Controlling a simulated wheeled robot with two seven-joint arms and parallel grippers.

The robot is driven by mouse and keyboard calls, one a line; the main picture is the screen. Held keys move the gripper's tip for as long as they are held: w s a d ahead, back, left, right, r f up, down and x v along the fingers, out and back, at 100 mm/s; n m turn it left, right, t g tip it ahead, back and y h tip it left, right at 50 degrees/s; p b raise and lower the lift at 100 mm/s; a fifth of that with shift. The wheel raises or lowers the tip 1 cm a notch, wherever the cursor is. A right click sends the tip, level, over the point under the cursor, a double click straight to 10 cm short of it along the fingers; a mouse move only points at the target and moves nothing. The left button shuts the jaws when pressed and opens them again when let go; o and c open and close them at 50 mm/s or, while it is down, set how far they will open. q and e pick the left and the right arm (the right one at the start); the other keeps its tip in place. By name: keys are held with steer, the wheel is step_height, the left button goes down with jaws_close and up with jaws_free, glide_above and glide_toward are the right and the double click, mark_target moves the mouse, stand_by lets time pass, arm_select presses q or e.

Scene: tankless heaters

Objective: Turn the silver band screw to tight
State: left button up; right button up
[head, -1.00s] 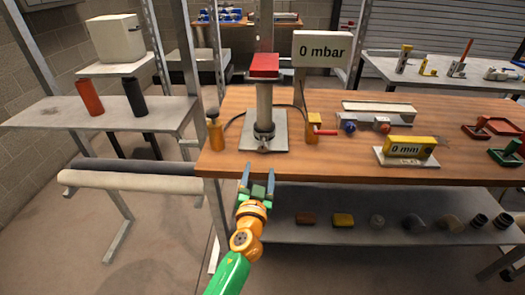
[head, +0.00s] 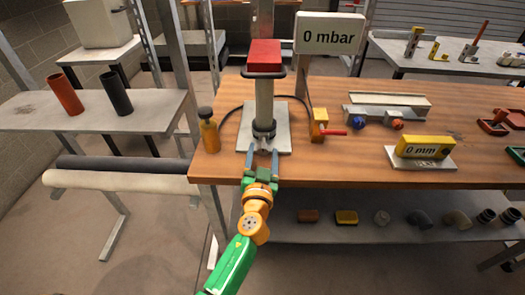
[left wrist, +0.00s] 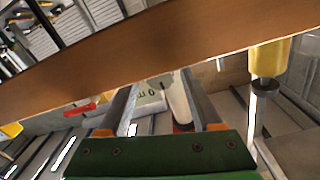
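A grey upright pipe (head: 264,100) stands on a pale base plate (head: 282,140) on the wooden bench. A dark band (head: 264,128) goes around its lower part. A small silver piece at the band's front, apparently the band screw (head: 264,146), is too small to read its setting. My left gripper (head: 262,155) is open at the bench's front edge, its fingers pointing at the band's front. I cannot tell whether they touch the screw. In the left wrist view the two fingers (left wrist: 160,88) are apart, with the pale pipe (left wrist: 178,100) beyond. My right gripper is not in view.
A red block (head: 264,55) tops the pipe. A yellow bottle (head: 208,134) stands left, a yellow valve with red lever (head: 321,128) right. The "0 mbar" sign (head: 329,33) is behind. The bench edge (left wrist: 150,55) crosses the left wrist view.

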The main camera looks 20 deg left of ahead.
arm_select(q)
steer(key=shift+f, duration=0.1)
jaws_close()
steer(key=shift+m, duration=0.3)
steer(key=m, duration=0.5)
steer(key=m+p, duration=0.1)
steer(key=m, duration=0.5)
steer(key=shift+m, duration=0.3)
steer(key=m+p, duration=0.1)
steer(key=m, duration=0.4)
steer(key=shift+g, duration=0.3)
steer(key=m+p, duration=0.1)
steer(key=m, duration=0.3)
steer(key=shift+m+y, duration=0.3)
steer(key=shift+m, duration=0.1)
